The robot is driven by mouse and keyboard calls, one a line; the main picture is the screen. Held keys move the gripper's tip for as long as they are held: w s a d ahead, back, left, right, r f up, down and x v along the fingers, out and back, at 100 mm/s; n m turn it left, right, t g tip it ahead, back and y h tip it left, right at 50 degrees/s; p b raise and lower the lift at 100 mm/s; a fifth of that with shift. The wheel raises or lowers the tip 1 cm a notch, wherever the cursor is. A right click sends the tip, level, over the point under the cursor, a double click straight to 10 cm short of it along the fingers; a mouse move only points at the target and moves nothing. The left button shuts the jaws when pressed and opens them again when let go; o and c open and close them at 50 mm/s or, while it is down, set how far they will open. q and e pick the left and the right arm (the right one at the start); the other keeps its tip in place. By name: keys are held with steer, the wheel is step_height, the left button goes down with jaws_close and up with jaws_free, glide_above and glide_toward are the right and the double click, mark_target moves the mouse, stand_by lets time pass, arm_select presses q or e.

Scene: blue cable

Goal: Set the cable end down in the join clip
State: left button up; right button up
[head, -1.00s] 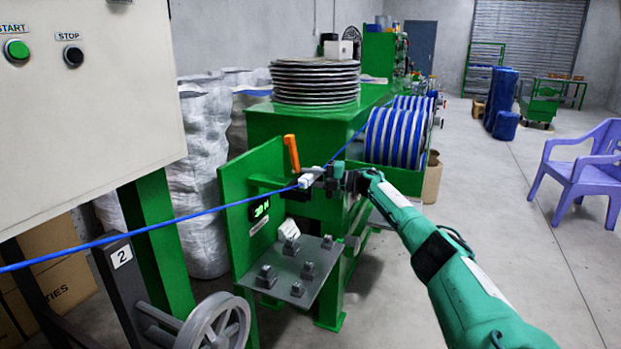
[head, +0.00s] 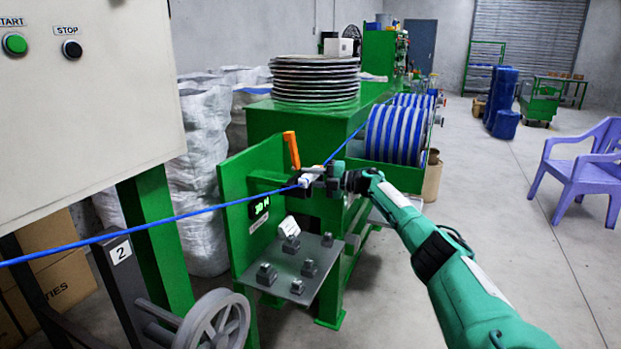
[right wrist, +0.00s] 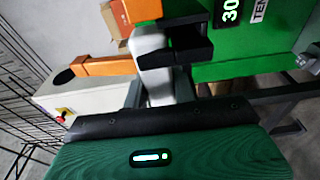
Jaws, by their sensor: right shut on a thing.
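The blue cable (head: 180,217) runs taut from the left edge of the head view to my right gripper (head: 314,178), then on up toward the reels. My right gripper is shut at the cable beside a small whitish block (head: 304,181), in front of the upright green plate. In the right wrist view its dark fingers (right wrist: 182,45) are close to a pale grey block (right wrist: 152,58). The cable between the fingers is hidden. I cannot clearly make out the join clip or whether the cable touches it. My left gripper is not in view.
An orange lever (head: 291,150) rises just left of my right gripper. Below, a grey shelf (head: 310,263) carries several dark blocks and a white card. A lit display (head: 260,208) is on the green plate (head: 237,190). A spoked wheel (head: 218,322) stands lower left.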

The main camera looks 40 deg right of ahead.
steer(key=shift+f, duration=0.15)
steer(key=o, duration=1)
steer(key=shift+s, duration=0.1)
steer(key=b+v, duration=0.1)
steer(key=v, duration=1.2)
steer(key=shift+s+d, duration=0.2)
steer(key=shift+d, duration=0.05)
steer(key=shift+f, duration=0.1)
